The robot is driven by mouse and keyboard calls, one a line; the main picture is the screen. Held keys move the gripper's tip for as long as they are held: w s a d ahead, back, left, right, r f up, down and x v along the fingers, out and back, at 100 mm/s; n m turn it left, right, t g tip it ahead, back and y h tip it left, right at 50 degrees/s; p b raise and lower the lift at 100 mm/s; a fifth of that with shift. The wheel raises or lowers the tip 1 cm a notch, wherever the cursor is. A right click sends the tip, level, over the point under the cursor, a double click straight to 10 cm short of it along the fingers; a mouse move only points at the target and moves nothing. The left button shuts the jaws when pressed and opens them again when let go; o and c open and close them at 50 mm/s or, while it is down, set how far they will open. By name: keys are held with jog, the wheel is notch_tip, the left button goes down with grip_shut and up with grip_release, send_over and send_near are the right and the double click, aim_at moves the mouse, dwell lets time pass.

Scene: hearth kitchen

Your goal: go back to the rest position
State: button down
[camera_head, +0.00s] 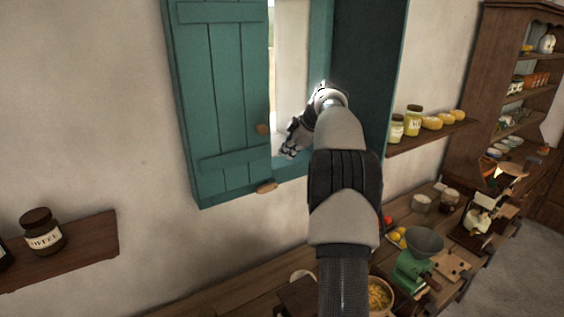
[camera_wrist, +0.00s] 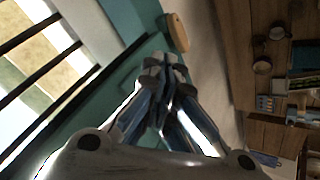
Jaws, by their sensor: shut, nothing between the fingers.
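My gripper (camera_head: 291,145) is in front of the window opening, at the right edge of the open teal shutter (camera_head: 220,90). In the wrist view my gripper (camera_wrist: 164,66) is shut, with its fingertips together and nothing between them. A wooden knob (camera_head: 263,129) sits on the shutter's right edge, left of the gripper and apart from it. A wooden piece (camera_head: 266,187) is at the shutter's lower corner. A wooden handle on teal wood (camera_wrist: 178,32) shows just beyond the fingertips in the wrist view. My arm hides part of the window and the counter.
A shelf with a coffee jar (camera_head: 42,232) is at lower left. A shelf with jars (camera_head: 413,120) and yellow rounds is right of the window. The counter below holds a green grinder (camera_head: 413,268), a pot (camera_head: 378,295) and other items. A dark cupboard (camera_head: 480,70) stands at right.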

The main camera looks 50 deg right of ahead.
jog(key=s+a+f+m+g+b, duration=0.1)
jog(key=s+a+m+b, duration=0.35)
jog(key=a, duration=1.05)
jog(key=s+a+f+n+g+b, duration=0.1)
jog(key=a+b, duration=0.6)
jog(key=a, duration=0.8)
jog(key=s+a+f+m+b, duration=0.2)
jog(key=s+a+f+b, duration=0.3)
jog(key=s+a+f, duration=0.6)
jog(key=s+a+f+m+b, duration=0.2)
jog(key=s+a+f+b, duration=0.4)
jog(key=s+f, duration=0.8)
jog(key=shift+s+a+g+y, duration=0.15)
jog(key=shift+a+g+y, duration=0.25)
jog(key=shift+a, duration=0.55)
